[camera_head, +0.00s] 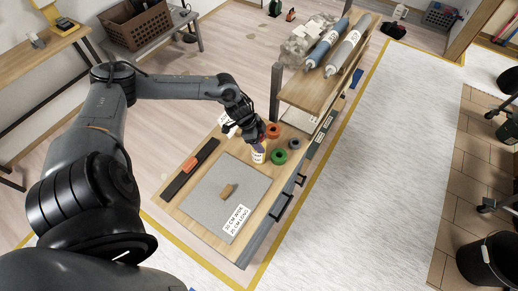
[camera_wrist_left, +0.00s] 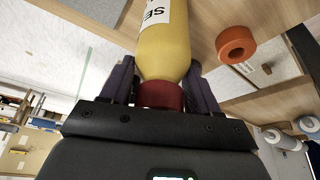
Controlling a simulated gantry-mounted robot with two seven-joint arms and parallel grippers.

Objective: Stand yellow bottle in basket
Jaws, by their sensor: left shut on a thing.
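The yellow bottle (camera_head: 259,154) has a white label and a red cap. It is at the back of the work table, below my left gripper (camera_head: 259,138). In the left wrist view, the fingers of my left gripper are shut on the red cap of the yellow bottle (camera_wrist_left: 165,50), one finger on each side. The bottle looks about upright; I cannot tell whether its base touches the table. A brown slatted basket (camera_head: 138,27) stands on a grey bench at the upper left, well away from the bottle. My right gripper is not in view.
Orange and green tape rolls (camera_head: 279,157) lie close beside the bottle. A grey mat (camera_head: 210,200) with a small brown block and a black bar with an orange slider (camera_head: 190,165) lie in front. A raised shelf (camera_head: 310,95) holding wallpaper rolls stands behind right.

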